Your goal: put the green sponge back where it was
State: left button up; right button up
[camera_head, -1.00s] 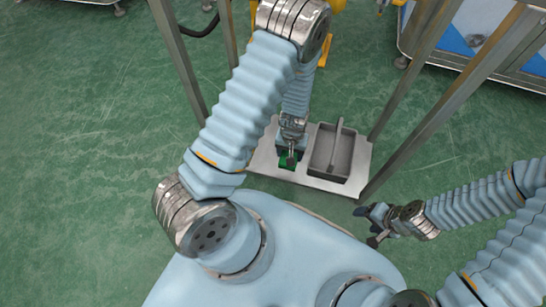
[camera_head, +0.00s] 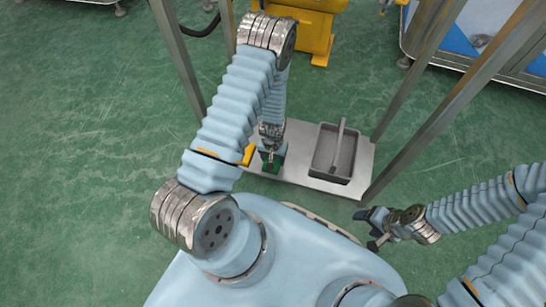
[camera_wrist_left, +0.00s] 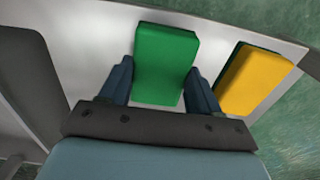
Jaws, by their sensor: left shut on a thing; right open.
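The green sponge (camera_wrist_left: 167,62) is between the two fingers of my left gripper (camera_wrist_left: 161,70) in the left wrist view. The gripper is shut on it. In the head view the green sponge (camera_head: 273,167) shows only partly, under my left gripper (camera_head: 269,152), over the left part of the pale shelf plate (camera_head: 305,174). I cannot tell whether it touches the plate. A yellow sponge (camera_wrist_left: 251,80) lies beside it, with a gap; it also shows in the head view (camera_head: 248,155), partly hidden by my left arm. My right gripper (camera_head: 372,224) is open and empty, away from the shelf.
A grey tray with a handle (camera_head: 325,165) stands on the plate to the right of the green sponge. Metal posts (camera_head: 405,75) rise around the plate. A yellow machine (camera_head: 312,35) stands behind. Green floor lies around.

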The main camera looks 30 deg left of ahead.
pick_arm(q)
jog(key=o, duration=1.1)
jog(key=shift+r, duration=0.1)
notch_tip(320, 180, up, 11)
jog(key=p, duration=0.3)
jog(key=s+d+h, duration=0.1)
jog(key=s+d, duration=0.2)
jog(key=d, duration=0.1)
jog(key=s+d+h, duration=0.1)
jog(key=s+d, duration=0.2)
jog(key=d, duration=0.1)
jog(key=s+d+t+h, duration=0.1)
jog(key=s+d, duration=0.2)
jog(key=d, duration=0.1)
jog(key=shift+d+r+m+h, duration=0.2)
jog(key=shift+m+h, duration=0.1)
jog(key=shift+h, duration=0.1)
jog(key=shift+s, duration=0.1)
